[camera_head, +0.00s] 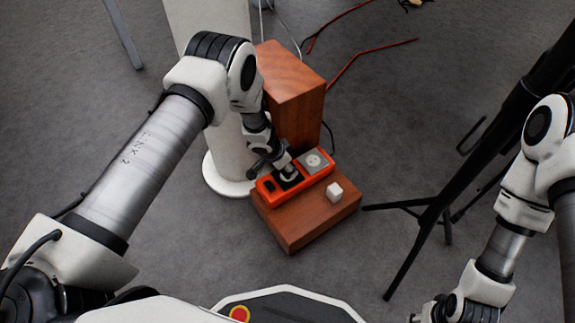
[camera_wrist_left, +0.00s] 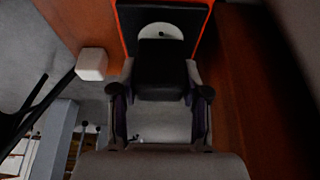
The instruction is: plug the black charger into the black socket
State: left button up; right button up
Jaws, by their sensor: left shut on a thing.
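My left gripper (camera_head: 284,168) reaches down to the orange socket strip (camera_head: 263,201). In the left wrist view its fingers (camera_wrist_left: 160,98) are shut on the black charger (camera_wrist_left: 160,72), one on each side. The black socket (camera_wrist_left: 190,20), a dark plate with a pale round face, lies just beyond the charger, which covers part of it. In the head view the black socket (camera_head: 291,184) is partly hidden by the gripper. Whether the charger touches it or is inserted I cannot tell. My right gripper (camera_head: 432,309) is at the bottom edge, its fingers unclear.
A grey socket (camera_head: 314,161) is on the strip's right end. A white cube (camera_head: 334,191) sits on the wooden base (camera_head: 305,226) in front. A tall wooden block (camera_head: 292,85) and a white column (camera_head: 226,155) stand behind. A black tripod (camera_head: 445,165) stands right.

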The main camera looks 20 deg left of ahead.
dwell(0.6)
pick_arm(q)
jog(key=shift+f, duration=0.6)
dwell(0.3)
jog(key=o, duration=1.2)
jog(key=shift+c, duration=0.2)
jog(key=shift+r, duration=0.1)
jog(key=v, duration=1.2)
